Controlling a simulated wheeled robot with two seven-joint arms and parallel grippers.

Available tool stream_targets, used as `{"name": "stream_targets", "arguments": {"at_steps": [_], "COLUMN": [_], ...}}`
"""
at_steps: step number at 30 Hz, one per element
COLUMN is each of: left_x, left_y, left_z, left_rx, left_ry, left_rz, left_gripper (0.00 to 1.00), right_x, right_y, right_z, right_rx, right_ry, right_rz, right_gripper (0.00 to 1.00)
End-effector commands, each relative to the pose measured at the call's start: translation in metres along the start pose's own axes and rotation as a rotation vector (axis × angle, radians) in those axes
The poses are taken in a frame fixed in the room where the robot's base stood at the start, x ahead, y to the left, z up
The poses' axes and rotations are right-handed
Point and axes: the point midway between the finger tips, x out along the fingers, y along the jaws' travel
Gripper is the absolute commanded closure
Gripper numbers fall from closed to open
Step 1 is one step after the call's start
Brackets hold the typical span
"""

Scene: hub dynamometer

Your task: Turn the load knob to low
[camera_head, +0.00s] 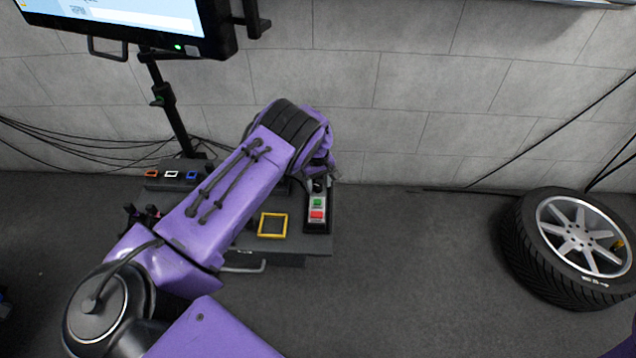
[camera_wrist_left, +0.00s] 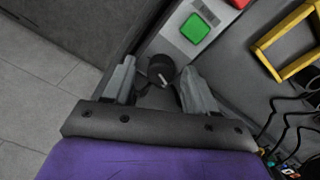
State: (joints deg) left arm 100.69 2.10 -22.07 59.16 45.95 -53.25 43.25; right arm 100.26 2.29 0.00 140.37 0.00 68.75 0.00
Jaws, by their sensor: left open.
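The load knob is a round black knob (camera_wrist_left: 160,70) with a light pointer mark, in the left wrist view, on the control box beyond the green button. My left gripper (camera_wrist_left: 152,82) is open, with one finger on each side of the knob; I cannot tell whether the fingers touch it. In the head view the knob (camera_head: 318,185) shows only in part beside my left gripper (camera_head: 325,177), at the top of the control box (camera_head: 317,226). The green button (camera_head: 318,203) and red button (camera_head: 317,215) sit below it. My right gripper is not in view.
A yellow square frame (camera_head: 272,225) lies on the bench (camera_head: 318,245) left of the control box. A monitor (camera_head: 135,25) on a stand is at the upper left. A wheel with tyre (camera_head: 570,248) lies at the right. The floor between is clear.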

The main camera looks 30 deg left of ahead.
Motion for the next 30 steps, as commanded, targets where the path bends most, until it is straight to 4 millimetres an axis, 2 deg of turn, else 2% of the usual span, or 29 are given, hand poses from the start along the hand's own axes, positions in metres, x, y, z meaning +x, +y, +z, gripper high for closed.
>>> {"name": "stream_targets", "arguments": {"at_steps": [3,4,9,20,30], "left_x": [-0.0004,-0.0004,-0.0006,-0.0004,0.0002], "left_y": [0.0,0.0,0.0,0.0003,0.0004], "left_z": [-0.0002,-0.0002,-0.0002,-0.0003,-0.0006], "left_rx": [0.0,0.0,0.0,0.047,0.281], "left_ry": [0.0,0.0,0.0,-0.001,-0.008], "left_rz": [0.0,0.0,0.0,0.001,0.002], "left_gripper": [0.43,0.47,1.0,1.0,1.0], "right_x": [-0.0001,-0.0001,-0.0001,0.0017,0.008], "right_y": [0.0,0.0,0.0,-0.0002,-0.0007], "right_z": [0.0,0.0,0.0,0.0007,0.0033], "right_rx": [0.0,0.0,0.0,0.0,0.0], "right_ry": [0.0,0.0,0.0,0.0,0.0], "right_rz": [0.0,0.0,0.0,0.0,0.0], "right_gripper": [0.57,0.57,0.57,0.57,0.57]}}
